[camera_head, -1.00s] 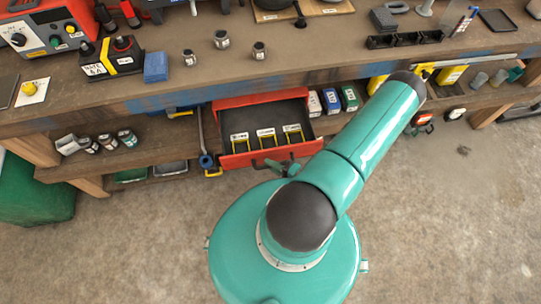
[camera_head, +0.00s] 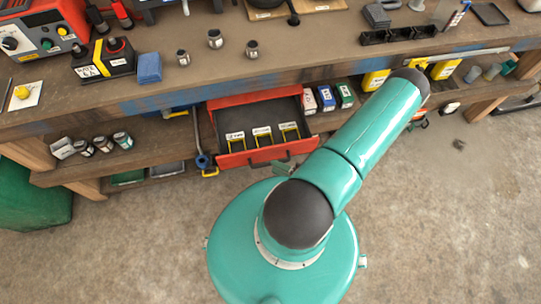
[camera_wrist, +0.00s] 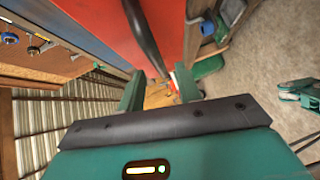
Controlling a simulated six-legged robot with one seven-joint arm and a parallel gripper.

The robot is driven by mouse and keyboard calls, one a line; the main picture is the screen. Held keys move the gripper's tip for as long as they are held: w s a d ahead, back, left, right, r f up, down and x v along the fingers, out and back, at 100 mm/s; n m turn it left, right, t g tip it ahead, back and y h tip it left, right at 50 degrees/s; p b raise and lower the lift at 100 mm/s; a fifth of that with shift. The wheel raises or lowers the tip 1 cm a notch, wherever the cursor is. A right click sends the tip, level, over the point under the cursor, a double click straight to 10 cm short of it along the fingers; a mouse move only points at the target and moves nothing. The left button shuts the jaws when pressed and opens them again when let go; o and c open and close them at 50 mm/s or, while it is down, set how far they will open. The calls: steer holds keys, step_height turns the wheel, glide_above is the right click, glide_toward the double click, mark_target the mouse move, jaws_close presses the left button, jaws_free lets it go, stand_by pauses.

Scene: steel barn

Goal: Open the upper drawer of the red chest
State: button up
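The red chest (camera_head: 245,99) stands on the shelf under the workbench. Its drawer (camera_head: 255,157) is pulled out, showing a dark interior with several yellow-framed, white-labelled items along the front. In the wrist view, a red face (camera_wrist: 97,28) fills the upper middle, with a dark bar handle (camera_wrist: 145,38) running across it. My gripper (camera_wrist: 160,84) has its two teal fingers apart. The lower end of the handle appears in the gap between the fingertips, and I cannot tell if they touch it. In the head view my arm hides most of the gripper.
Small boxes (camera_head: 326,97) stand right of the chest. A blue-headed tool (camera_head: 202,160) leans at its left. Small cans (camera_head: 103,143) sit farther left on the shelf. The bench top above holds several metal cups (camera_head: 215,38).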

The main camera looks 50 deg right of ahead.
steer(key=v, duration=0.9)
steer(key=shift+s, duration=0.3)
steer(key=shift+d, duration=0.1)
steer(key=w+a+r+n+g+y, duration=0.1)
steer(key=w+r+n+g+y, duration=0.1)
steer(key=w+r+n+g, duration=0.45)
steer(key=w+r+n+g+y, duration=0.2)
steer(key=w+r+n+y, duration=0.15)
steer(key=r+n, duration=0.7)
steer(key=w+a+r+n+g+y, duration=0.1)
steer(key=w+r+n+g, duration=0.45)
steer(key=n, duration=0.55)
steer(key=w+a+r+n+t+h, duration=0.1)
steer(key=a+r+n+h, duration=0.4)
steer(key=a+r+n, duration=0.3)
steer(key=w+a+r+n+t+h, duration=0.1)
steer(key=a+r+n+h, duration=0.3)
steer(key=r+n, duration=1.2)
steer(key=a+n+t, duration=0.1)
steer(key=a, duration=0.3)
steer(key=shift+w+a+r+t+h, duration=0.2)
steer(key=shift+a+r+t+h, duration=0.1)
steer(key=shift+a+r+h, duration=0.1)
